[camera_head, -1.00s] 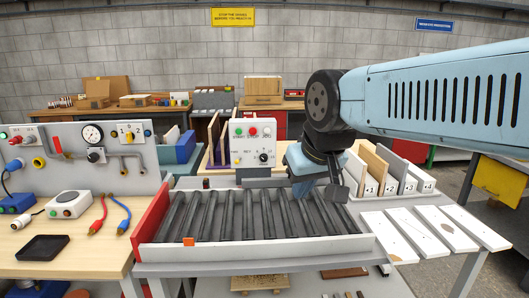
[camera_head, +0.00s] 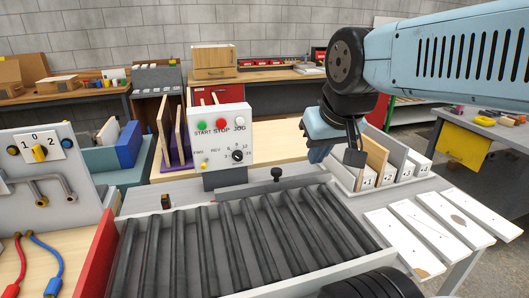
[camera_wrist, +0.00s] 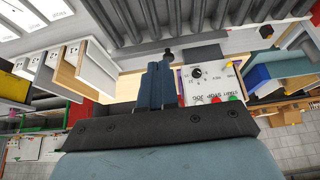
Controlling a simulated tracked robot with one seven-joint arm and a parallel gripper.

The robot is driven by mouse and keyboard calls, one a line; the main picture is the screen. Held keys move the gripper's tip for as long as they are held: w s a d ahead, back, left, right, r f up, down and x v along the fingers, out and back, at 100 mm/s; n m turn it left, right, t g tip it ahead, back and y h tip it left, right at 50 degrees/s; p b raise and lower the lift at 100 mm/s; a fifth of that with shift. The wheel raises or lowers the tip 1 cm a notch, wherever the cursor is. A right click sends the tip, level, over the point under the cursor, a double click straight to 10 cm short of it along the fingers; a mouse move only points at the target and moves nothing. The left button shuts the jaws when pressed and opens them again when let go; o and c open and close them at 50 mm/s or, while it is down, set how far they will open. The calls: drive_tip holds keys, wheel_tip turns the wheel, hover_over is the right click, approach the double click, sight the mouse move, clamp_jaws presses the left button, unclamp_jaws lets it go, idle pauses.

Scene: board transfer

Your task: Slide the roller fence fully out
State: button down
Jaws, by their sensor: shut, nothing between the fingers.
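The roller bed's dark rollers (camera_head: 235,240) run front to back in the head view. A grey bar (camera_head: 225,194) runs along their far side, and I take it to be the fence. A black knob (camera_head: 276,174) stands up from it near the middle; the knob also shows in the wrist view (camera_wrist: 168,54). My gripper (camera_head: 318,156) hangs above and to the right of the knob, apart from it in the head view. In the wrist view my gripper's blue fingers (camera_wrist: 160,66) are together and empty, pointing toward the knob. Any contact there cannot be told.
A control box (camera_head: 225,142) with buttons and a dial stands behind the bar. Upright boards in a rack (camera_head: 385,165) are close to the right of my gripper. White boards (camera_head: 430,230) lie at the right. A red end plate (camera_head: 92,262) closes the bed's left end.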

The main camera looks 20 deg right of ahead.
drive_tip(key=shift+a, duration=0.1)
drive_tip(key=shift+w, duration=0.1)
drive_tip(key=w+r+n+g, duration=0.15)
drive_tip(key=w+g, duration=0.35)
drive_tip(key=w, duration=0.9)
drive_tip(key=w+a+f+g, duration=0.1)
drive_tip(key=w+f+g, duration=0.1)
drive_tip(key=w, duration=0.5)
drive_tip(key=w+f+g, duration=0.2)
drive_tip(key=w+f, duration=0.3)
drive_tip(key=w, duration=0.2)
drive_tip(key=shift+w+a+h, duration=0.3)
drive_tip(key=shift+a, duration=0.1)
drive_tip(key=shift+n, duration=0.25)
approach(276, 179)
drive_tip(key=f, duration=0.1)
drive_tip(key=w+f, duration=0.1)
drive_tip(key=f, duration=0.2)
drive_tip(key=shift+w, duration=0.35)
